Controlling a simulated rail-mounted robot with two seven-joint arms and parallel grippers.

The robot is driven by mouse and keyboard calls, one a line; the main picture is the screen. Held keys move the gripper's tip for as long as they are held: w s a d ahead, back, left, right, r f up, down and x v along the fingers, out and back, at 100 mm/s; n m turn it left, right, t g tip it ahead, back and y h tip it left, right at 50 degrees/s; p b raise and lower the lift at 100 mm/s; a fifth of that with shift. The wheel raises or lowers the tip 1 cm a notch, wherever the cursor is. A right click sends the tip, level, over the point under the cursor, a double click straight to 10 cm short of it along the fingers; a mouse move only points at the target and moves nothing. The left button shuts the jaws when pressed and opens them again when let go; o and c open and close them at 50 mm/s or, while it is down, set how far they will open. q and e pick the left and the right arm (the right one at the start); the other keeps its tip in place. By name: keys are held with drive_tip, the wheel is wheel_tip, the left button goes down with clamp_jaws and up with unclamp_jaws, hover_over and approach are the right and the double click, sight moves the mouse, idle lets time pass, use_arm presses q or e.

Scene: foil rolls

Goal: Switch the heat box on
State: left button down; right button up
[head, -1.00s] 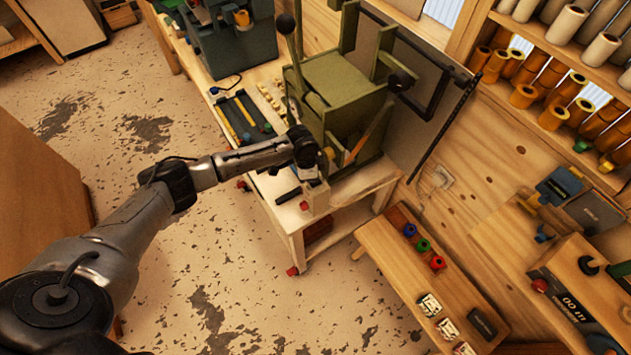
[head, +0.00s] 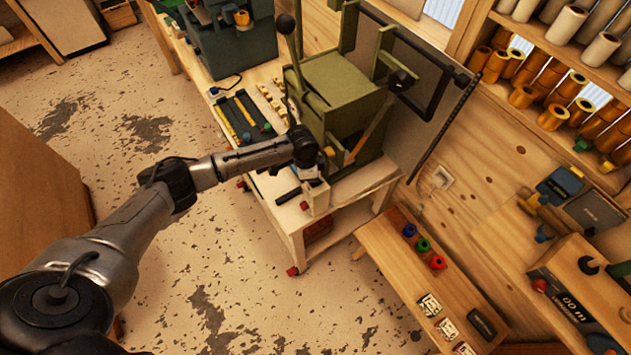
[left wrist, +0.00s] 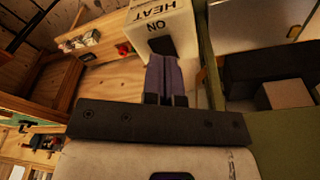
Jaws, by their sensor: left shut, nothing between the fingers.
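The heat box is a small cream box (head: 316,200) on the near corner of the wooden bench, beside the green machine. In the left wrist view the heat box (left wrist: 170,18) carries the words HEAT and ON, seen upside down. A black switch (left wrist: 160,45) sits in its face below the ON label. My left gripper (left wrist: 163,60) is shut and empty, its fingertips right at the switch; I cannot tell whether they touch it. The fingers partly hide the switch, so its position is unclear. In the head view my left gripper (head: 310,175) is just above the heat box, mostly hidden by my wrist.
The green machine (head: 340,95) with its lever stands close behind my left wrist. A tray of tools (head: 240,118) lies on the bench to the left. A lower wooden bench (head: 400,265) with coloured spools is at right. The floor in front is free.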

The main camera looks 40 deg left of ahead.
use_arm(q)
drive_tip(key=shift+f, duration=0.35)
drive_tip(key=shift+f+b, duration=0.35)
idle(0.4)
drive_tip(key=shift+f, duration=0.45)
drive_tip(key=shift+r, duration=0.15)
wheel_tip(320, 180, up, 7)
drive_tip(key=p, duration=0.7)
idle(0.4)
idle(0.5)
